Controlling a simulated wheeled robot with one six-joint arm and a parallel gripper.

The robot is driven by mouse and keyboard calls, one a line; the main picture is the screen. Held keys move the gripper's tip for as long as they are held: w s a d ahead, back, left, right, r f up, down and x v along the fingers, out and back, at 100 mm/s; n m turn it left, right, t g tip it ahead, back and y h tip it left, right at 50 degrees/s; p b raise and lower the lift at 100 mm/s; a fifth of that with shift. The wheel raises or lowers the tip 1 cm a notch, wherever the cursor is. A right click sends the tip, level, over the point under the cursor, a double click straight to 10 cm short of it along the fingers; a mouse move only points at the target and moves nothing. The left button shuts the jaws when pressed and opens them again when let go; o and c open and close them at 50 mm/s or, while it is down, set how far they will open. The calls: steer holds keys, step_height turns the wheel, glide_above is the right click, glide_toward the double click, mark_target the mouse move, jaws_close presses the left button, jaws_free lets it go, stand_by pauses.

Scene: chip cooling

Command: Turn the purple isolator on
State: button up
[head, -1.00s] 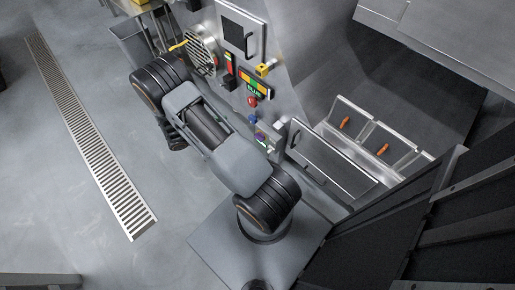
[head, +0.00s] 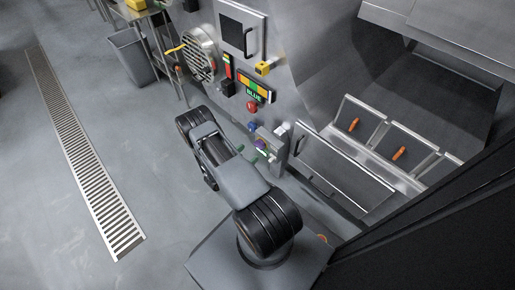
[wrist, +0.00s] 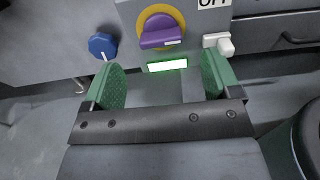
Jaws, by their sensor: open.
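The purple isolator (wrist: 160,33) is a rotary knob on a yellow disc, at the top middle of the wrist view. Its purple handle lies roughly level, tilted slightly. It also shows small in the head view (head: 261,145), on the machine's front. My gripper (wrist: 162,66) has two green pads, spread apart with nothing between them. The isolator is straight ahead of the gap between the pads, apart from them. A lit green-edged label (wrist: 167,65) sits below the knob.
A blue knob (wrist: 102,46) is left of the isolator and a white switch (wrist: 220,42) is right of it. A partly cropped label (wrist: 212,3) is above.

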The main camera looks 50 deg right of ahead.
mark_target(257, 146)
steer(key=d, duration=0.2)
steer(key=d+b, duration=0.1)
steer(key=d, duration=0.3)
steer(key=shift+s+d, duration=0.25)
steer(key=shift+d, duration=0.05)
steer(key=shift+c, duration=0.4)
steer(key=c, duration=0.8)
steer(key=shift+c, duration=0.2)
